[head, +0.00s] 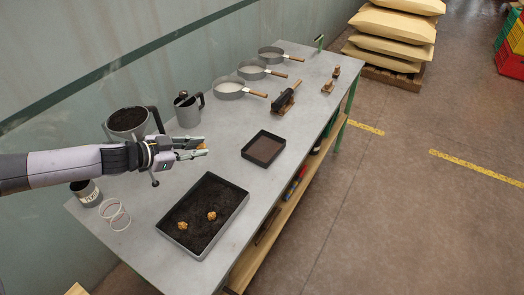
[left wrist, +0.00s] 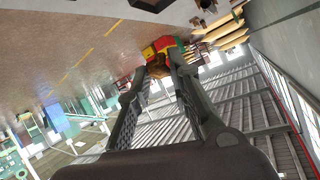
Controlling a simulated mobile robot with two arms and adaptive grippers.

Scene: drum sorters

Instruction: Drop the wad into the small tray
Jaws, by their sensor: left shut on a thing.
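My left gripper (head: 194,149) reaches in from the left above the bench. It is shut on a small brown-orange wad (head: 203,146), of which only a bit shows between the fingertips. In the left wrist view the wad (left wrist: 158,69) is a brownish lump between the converging fingers (left wrist: 160,62). The small tray (head: 263,148) is a shallow black tray with a flat brown floor, seemingly empty. It lies on the bench to the right of the gripper, apart from it. My right gripper is in neither view.
A larger dark tray (head: 243,203) holds dark soil and two orange-brown wads. A soil-filled pot (head: 127,119) and a grey jug (head: 187,112) stand behind the gripper. Several sieves (head: 228,88) line the bench's back. Bare bench (head: 225,125) lies between gripper and small tray.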

